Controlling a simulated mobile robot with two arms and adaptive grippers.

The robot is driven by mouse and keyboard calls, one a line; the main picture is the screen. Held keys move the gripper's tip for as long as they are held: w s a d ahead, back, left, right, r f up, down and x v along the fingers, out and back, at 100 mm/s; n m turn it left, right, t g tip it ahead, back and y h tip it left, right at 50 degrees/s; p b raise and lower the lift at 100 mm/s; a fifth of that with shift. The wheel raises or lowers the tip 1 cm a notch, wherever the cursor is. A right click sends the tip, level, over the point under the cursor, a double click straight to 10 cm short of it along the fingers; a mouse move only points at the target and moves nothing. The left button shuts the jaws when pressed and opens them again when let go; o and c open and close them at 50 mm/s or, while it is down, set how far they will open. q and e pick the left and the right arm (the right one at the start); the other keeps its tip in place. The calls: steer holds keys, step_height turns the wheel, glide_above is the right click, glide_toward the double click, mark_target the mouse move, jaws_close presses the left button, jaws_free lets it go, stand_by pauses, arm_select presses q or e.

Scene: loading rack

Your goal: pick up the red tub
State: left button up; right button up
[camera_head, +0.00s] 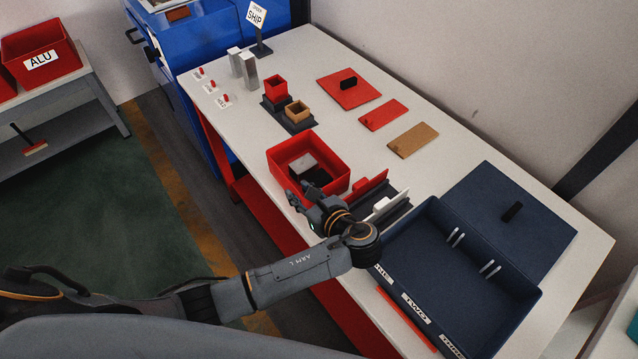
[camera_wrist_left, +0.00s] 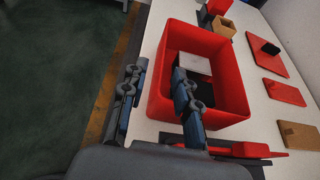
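The red tub (camera_head: 333,187) is an open square box on the white table, with a pale block and a dark piece inside. It fills the middle of the left wrist view (camera_wrist_left: 232,75). My left gripper (camera_head: 303,194) is at the tub's near side. In the left wrist view its two fingers (camera_wrist_left: 158,92) are spread apart, one outside the tub and one over its inside, with the tub's wall between them. I cannot tell whether either finger touches the wall. My right gripper is not in view.
A red panel (camera_head: 371,186) and a white panel (camera_head: 386,205) stand in a dark rack beside the tub. A large dark blue tray (camera_head: 455,295) lies to the right. Small red (camera_head: 276,87) and tan (camera_head: 297,111) boxes and flat lids (camera_head: 383,114) sit behind.

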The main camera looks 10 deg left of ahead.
mark_target(288, 180)
arm_select(q)
steer(key=p+x, duration=0.1)
steer(key=x, duration=0.2)
steer(key=p+x, duration=0.1)
steer(key=x, duration=0.2)
steer(key=shift+w+a+r, duration=0.1)
steer(key=shift+w, duration=0.35)
steer(key=shift+w+a+p, duration=0.2)
steer(key=shift+a+p, duration=0.05)
steer(key=shift+p, duration=0.05)
steer(key=shift+w+a+f, duration=0.1)
steer(key=shift+f, duration=0.2)
jaws_close()
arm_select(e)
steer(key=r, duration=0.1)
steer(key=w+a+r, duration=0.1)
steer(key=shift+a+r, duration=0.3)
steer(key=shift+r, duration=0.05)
arm_select(q)
steer(key=shift+r, duration=0.1)
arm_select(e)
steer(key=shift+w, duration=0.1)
